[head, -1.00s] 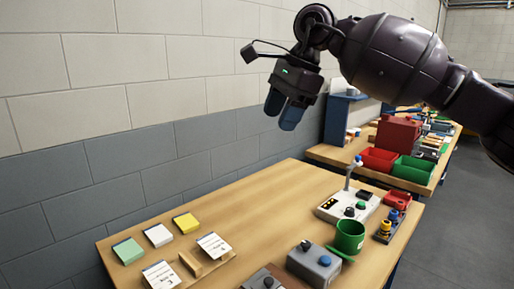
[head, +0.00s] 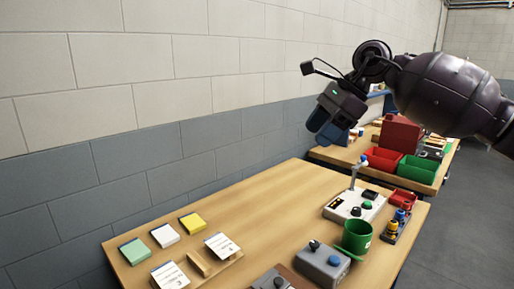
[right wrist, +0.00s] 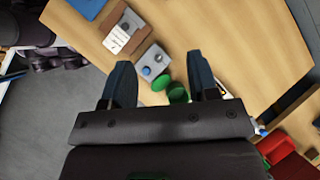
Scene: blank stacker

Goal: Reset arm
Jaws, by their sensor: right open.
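My right gripper (head: 322,130) is raised above the far end of the near table, in front of the block wall. In the right wrist view its two fingers (right wrist: 162,82) are apart with nothing between them; the table lies well below. My right arm (head: 445,92) comes in from the right. My left gripper is not in view.
The near wooden table (head: 290,200) holds a control box with a lever (head: 350,205), a green cup (head: 356,236), a grey button box (head: 322,262), and note pads (head: 165,234) by the wall. Another table behind carries red (head: 381,160) and green bins (head: 416,170).

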